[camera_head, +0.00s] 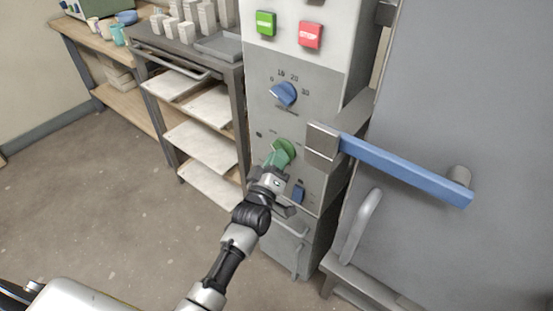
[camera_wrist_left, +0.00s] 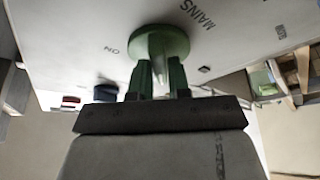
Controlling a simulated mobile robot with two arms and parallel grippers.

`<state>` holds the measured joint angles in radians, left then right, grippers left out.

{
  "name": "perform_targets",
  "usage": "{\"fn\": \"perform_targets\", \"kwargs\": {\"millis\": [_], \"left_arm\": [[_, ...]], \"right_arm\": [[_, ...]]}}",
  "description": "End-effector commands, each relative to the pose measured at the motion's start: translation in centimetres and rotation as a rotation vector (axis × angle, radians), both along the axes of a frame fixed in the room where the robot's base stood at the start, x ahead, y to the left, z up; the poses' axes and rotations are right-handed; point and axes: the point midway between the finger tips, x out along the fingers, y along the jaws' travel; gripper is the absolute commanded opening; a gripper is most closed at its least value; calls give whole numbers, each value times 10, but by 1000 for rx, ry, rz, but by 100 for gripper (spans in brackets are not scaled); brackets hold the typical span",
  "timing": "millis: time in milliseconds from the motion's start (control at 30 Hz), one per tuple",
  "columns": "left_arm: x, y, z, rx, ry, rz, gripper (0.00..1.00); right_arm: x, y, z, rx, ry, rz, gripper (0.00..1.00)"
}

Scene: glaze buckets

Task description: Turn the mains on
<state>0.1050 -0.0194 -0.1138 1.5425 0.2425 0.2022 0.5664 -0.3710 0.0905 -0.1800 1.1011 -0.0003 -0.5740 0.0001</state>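The green round mains knob (camera_head: 285,149) is on the grey front panel (camera_head: 262,107) of the kiln's control cabinet, below a blue dial. In the left wrist view the mains knob (camera_wrist_left: 160,42) is close ahead, with the words MAINS and ON printed beside it. My left gripper (camera_head: 276,160) reaches up to the knob, its green fingers at the knob's face. In the wrist view the fingers of my left gripper (camera_wrist_left: 159,80) stand apart with a pale gap between them. Whether they press on the knob's grip is unclear. My right gripper is out of view.
The blue dial (camera_head: 283,94), the green button (camera_head: 266,23) and the red stop button (camera_head: 311,35) are above the knob. A blue-handled lever (camera_head: 405,171) juts out close at the right. A shelf rack (camera_head: 201,145) stands at the left, with open floor in front.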

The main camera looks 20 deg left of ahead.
Motion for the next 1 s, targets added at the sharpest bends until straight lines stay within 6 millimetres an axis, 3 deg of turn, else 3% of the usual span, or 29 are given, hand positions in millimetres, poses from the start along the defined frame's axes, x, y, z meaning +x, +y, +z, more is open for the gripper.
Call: {"fn": "perform_targets", "kwargs": {"millis": [33, 100, 533, 1000], "left_arm": [[0, 0, 0, 0, 0, 0, 10], [0, 0, 0, 0, 0, 0, 0], [0, 1, -2, 67, -22, -1, 0], [1, 3, -3, 431, -153, -1, 0]], "right_arm": [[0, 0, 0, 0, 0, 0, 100], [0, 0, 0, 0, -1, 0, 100], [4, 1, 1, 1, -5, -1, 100], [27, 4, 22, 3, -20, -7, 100]]}}
